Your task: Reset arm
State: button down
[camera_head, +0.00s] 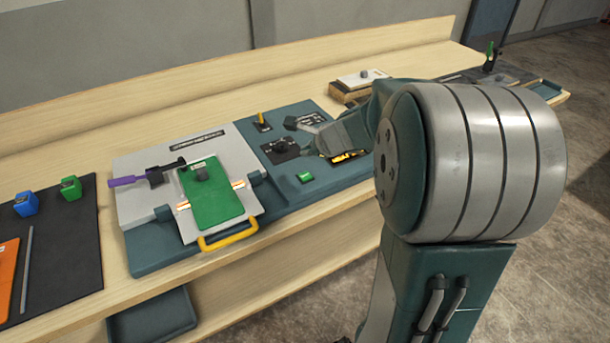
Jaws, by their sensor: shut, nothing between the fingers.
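My arm reaches over the bench, and its big rounded joint fills the right side of the view. My gripper (312,154) is shut and empty. It is above the right half of the console (335,183), near a black dial plate (281,148) and a lit yellow-orange patch (345,157). I cannot tell whether it touches the console. My arm hides part of the console's right end.
A green board (211,193) lies on the console's left fixture, with a yellow handle (228,236) in front and a purple-handled clamp (130,181) beside it. A green button (305,177) is near my gripper. Blue (26,204) and green (70,188) blocks stand on a dark mat (75,255).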

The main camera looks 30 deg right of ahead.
dwell(0.5)
jog(key=s+a+r+n+g, duration=0.2)
jog(key=s+a+r+n, duration=0.4)
jog(key=s+a+n, duration=0.5)
jog(key=s+a+n+g+h, duration=0.1)
jog(key=s+a+n+h, duration=0.1)
jog(key=s+n, duration=1.1)
jog(key=shift+s+a, duration=0.55)
jog(key=shift+a, duration=0.35)
